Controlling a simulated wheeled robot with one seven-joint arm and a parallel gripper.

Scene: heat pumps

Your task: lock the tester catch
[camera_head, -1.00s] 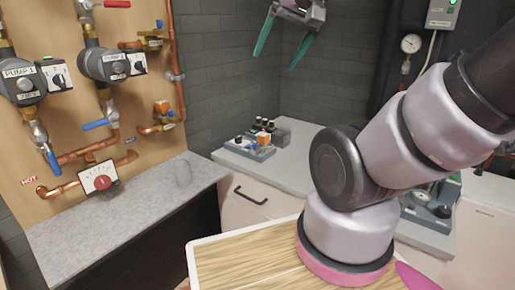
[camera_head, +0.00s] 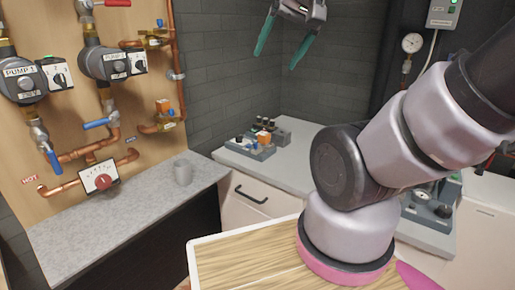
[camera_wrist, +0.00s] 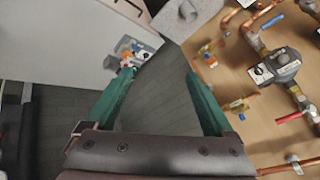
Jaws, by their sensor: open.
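My gripper (camera_head: 276,61) is at the top middle of the head view, high in front of the grey brick wall. Its two green fingers are spread, with nothing between them. In the wrist view my gripper (camera_wrist: 158,75) is also open and empty. A grey bench device with a round dial (camera_head: 428,207), possibly the tester, stands on the right counter, partly hidden behind my arm. I cannot make out a catch on it. A small grey fixture with blue and orange parts (camera_head: 250,147) sits on the far counter. It also shows in the wrist view (camera_wrist: 132,52), beyond the fingers.
A wooden pump board (camera_head: 50,120) with copper pipes and valves stands on the left. A wooden-topped tray (camera_head: 240,265) is in front. Open space lies below my gripper.

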